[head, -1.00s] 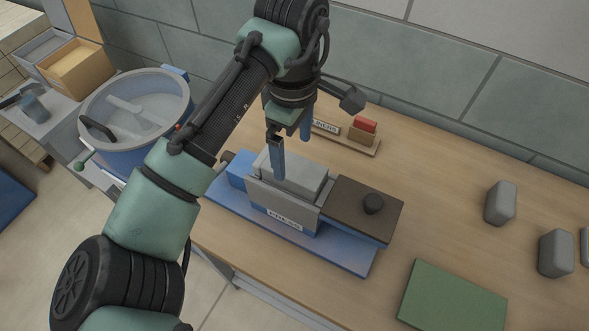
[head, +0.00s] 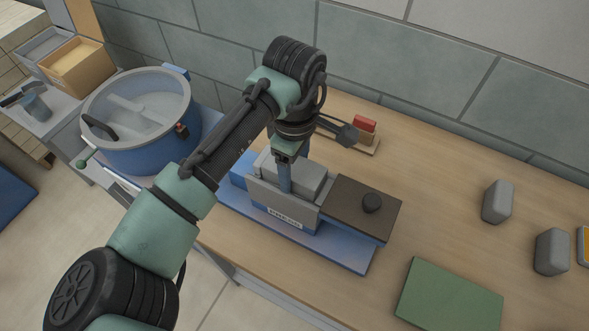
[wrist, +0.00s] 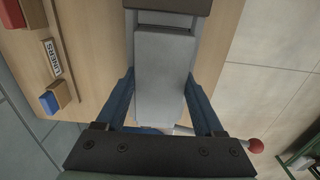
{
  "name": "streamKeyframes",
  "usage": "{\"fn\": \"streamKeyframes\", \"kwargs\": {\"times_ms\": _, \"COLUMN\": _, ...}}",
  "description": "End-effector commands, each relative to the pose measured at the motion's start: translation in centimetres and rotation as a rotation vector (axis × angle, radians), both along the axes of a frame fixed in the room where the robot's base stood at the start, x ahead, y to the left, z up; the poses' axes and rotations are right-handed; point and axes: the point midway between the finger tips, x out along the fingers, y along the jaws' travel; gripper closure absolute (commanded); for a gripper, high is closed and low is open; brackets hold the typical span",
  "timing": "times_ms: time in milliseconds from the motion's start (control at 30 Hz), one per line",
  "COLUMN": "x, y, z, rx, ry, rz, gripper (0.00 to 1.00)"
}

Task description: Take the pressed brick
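The pressed brick (head: 307,177) is a pale grey block standing up out of the top of the blue and grey press (head: 278,213). In the wrist view the brick (wrist: 163,75) lies lengthwise between the two blue fingers. My gripper (head: 287,188) is down at the brick, with one finger in front of its near side; the other finger is hidden in the head view. In the wrist view my gripper (wrist: 160,75) is open, a finger along each long side of the brick with narrow gaps. The lower part of the brick is hidden.
A green mat (head: 450,294) and two grey rounded blocks (head: 497,202) are further right. The LINERS rack (wrist: 58,75) stands behind the press. A blue drum (head: 140,110) is at left.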

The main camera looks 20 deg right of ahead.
Motion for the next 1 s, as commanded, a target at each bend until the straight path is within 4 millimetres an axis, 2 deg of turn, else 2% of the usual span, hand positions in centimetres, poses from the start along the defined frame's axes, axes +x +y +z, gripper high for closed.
{"fn": "streamKeyframes", "kwargs": {"times_ms": 33, "x": 0.0, "y": 0.0, "z": 0.0, "rx": 0.000, "ry": 0.000, "rz": 0.000, "gripper": 0.43}}
{"fn": "streamKeyframes", "kwargs": {"times_ms": 300, "x": 0.0, "y": 0.0, "z": 0.0, "rx": 0.000, "ry": 0.000, "rz": 0.000, "gripper": 0.92}}
{"fn": "streamKeyframes", "kwargs": {"times_ms": 367, "x": 0.0, "y": 0.0, "z": 0.0, "rx": 0.000, "ry": 0.000, "rz": 0.000, "gripper": 1.00}}
{"fn": "streamKeyframes", "kwargs": {"times_ms": 767, "x": 0.1, "y": 0.0, "z": 0.5, "rx": -0.002, "ry": -0.003, "rz": 0.000, "gripper": 1.00}}
{"fn": "streamKeyframes", "kwargs": {"times_ms": 867, "x": 0.1, "y": -0.1, "z": 1.5, "rx": -0.003, "ry": -0.003, "rz": -0.001, "gripper": 1.00}}
{"fn": "streamKeyframes", "kwargs": {"times_ms": 1000, "x": 0.1, "y": -0.1, "z": 4.2, "rx": -0.003, "ry": -0.004, "rz": -0.001, "gripper": 1.00}}
